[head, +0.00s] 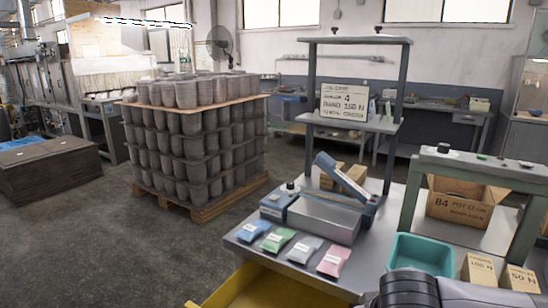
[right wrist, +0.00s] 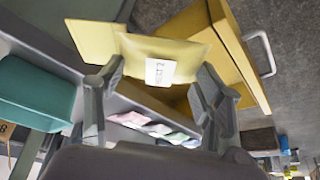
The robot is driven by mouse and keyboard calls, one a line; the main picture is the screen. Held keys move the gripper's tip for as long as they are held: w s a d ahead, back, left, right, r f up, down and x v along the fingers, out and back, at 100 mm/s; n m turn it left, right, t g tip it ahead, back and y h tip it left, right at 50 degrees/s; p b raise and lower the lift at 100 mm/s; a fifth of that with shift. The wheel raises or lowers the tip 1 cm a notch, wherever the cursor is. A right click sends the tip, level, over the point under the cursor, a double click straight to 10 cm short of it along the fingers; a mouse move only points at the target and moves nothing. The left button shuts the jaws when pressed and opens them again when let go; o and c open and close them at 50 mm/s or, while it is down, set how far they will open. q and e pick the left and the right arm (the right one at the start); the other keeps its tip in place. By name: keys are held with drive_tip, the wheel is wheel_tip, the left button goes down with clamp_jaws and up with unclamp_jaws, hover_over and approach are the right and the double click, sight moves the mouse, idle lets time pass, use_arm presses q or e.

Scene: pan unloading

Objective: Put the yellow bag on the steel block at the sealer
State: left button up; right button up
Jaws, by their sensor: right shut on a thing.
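The yellow bag (right wrist: 185,52) with a white label is between the fingers of my right gripper (right wrist: 160,82) in the right wrist view. The gripper is shut on it, and an open yellow drawer shows behind it. The bag and these fingers do not show in the head view. The steel block (head: 322,218) stands on the bench in front of the blue sealer (head: 345,180), whose arm is raised at a slant. The top of the block looks bare. My left gripper is in neither view.
Blue (head: 252,231), green (head: 278,241), grey (head: 304,250) and pink (head: 333,260) bags lie in a row before the block. The yellow drawer (head: 262,285) juts out at the bench front. A teal bin (head: 420,258) and small cartons (head: 478,268) stand to the right.

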drive_tip(key=d, duration=0.2)
drive_tip(key=d+m, duration=0.1)
drive_tip(key=shift+w+d, duration=0.2)
drive_tip(key=shift+d, duration=0.2)
drive_tip(key=shift+a, duration=0.1)
